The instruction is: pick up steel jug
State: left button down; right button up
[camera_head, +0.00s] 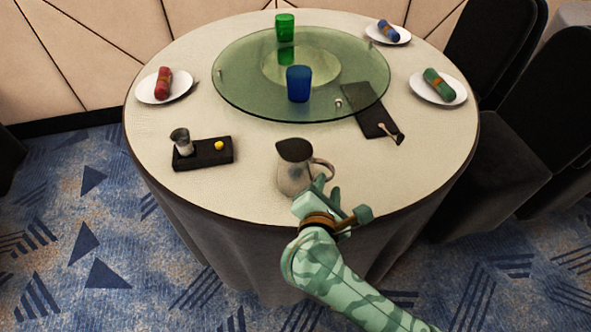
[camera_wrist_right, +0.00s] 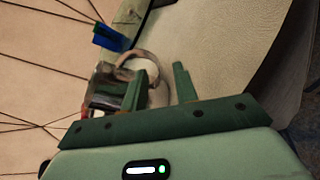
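The steel jug (camera_head: 292,178) stands upright near the front edge of the round table, its handle on the right side. My right gripper (camera_head: 328,188) is just in front of the handle, with its fingers apart. In the right wrist view the jug's shiny body (camera_wrist_right: 106,78) is at the left, and its curved handle (camera_wrist_right: 143,55) reaches across past the tips of my open right gripper (camera_wrist_right: 167,75). Part of the handle is behind the left finger, and I cannot tell whether they touch. My left gripper is not in view.
A glass turntable (camera_head: 235,95) carries a green glass (camera_head: 285,28) and a blue glass (camera_head: 298,84). A dark tray (camera_head: 215,157) with a metal cup (camera_head: 181,142) is left of the jug. Plates with rolled napkins stand around the rim. The cloth (camera_head: 400,175) right of the jug is clear.

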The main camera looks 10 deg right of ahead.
jog(key=b+x, duration=0.1)
jog(key=x, duration=0.4)
jog(key=shift+w+f+b, duration=0.1)
jog(key=shift+w+b, duration=0.2)
jog(key=shift+b, duration=0.1)
jog(key=shift+s, duration=0.1)
grip_shut()
dwell(0.9)
